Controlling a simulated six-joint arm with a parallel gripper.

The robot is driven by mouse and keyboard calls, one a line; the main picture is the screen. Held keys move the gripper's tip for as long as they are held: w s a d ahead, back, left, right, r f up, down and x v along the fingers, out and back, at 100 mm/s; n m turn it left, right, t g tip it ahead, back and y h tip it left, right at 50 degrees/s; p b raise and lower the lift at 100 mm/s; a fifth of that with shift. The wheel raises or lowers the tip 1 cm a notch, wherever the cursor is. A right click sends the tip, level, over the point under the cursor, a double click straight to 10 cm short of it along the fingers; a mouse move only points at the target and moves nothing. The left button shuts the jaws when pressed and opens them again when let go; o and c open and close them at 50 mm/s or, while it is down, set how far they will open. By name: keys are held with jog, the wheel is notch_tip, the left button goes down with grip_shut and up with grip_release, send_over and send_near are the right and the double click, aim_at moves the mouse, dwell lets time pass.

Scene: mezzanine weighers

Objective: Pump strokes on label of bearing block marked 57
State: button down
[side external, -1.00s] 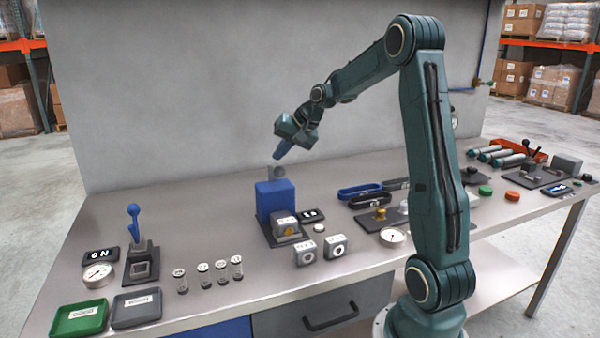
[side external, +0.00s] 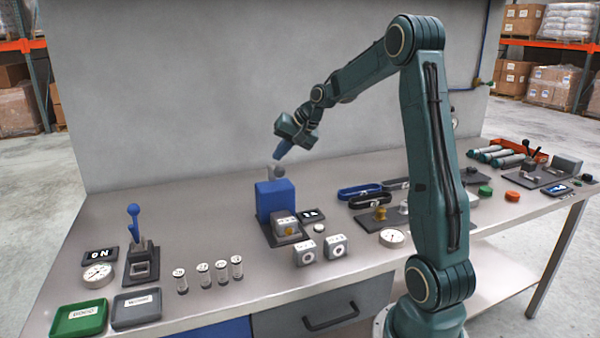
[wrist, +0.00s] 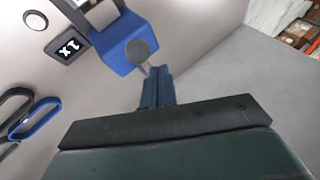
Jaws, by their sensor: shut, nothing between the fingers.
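A blue pump-like unit (side external: 276,200) stands mid-bench on a dark base, with a grey round knob (side external: 279,171) on top. In the wrist view the knob (wrist: 142,51) sits just beyond my fingertips. My gripper (side external: 281,153) is shut and empty just above the knob; I cannot tell whether it touches. A small display (side external: 312,215) sits beside the unit; in the wrist view the display (wrist: 69,46) shows a 1 and an unclear second character. Two grey bearing blocks, one left (side external: 305,252) and one right (side external: 336,246), stand in front; their labels are too small to read.
On the left are a blue lever (side external: 134,222), an "ON" display (side external: 100,256), a gauge (side external: 98,275), several vials and two trays, green (side external: 79,320) and grey (side external: 136,308). The left rear bench is clear.

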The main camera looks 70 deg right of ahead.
aim_at(281, 167)
jog(key=shift+s+a+f, duration=0.15)
jog(key=shift+a+f, duration=0.05)
jog(key=shift+f, duration=0.85)
jog(key=shift+s+a+f, duration=0.15)
jog(key=shift+f, duration=0.85)
dwell(2.8)
jog(key=shift+r, duration=0.25)
jog(key=shift+w+d+r, duration=0.15)
jog(key=shift+r, duration=0.75)
jog(key=shift+w+d+r, duration=0.15)
jog(key=shift+r, duration=0.75)
jog(key=shift+r, duration=0.1)
jog(key=shift+w+d+r, duration=0.1)
jog(key=shift+r, duration=0.7)
jog(key=shift+w+d+r, duration=0.15)
jog(key=shift+r, duration=0.65)
jog(key=shift+w+d+r, duration=0.1)
jog(key=shift+r, duration=0.7)
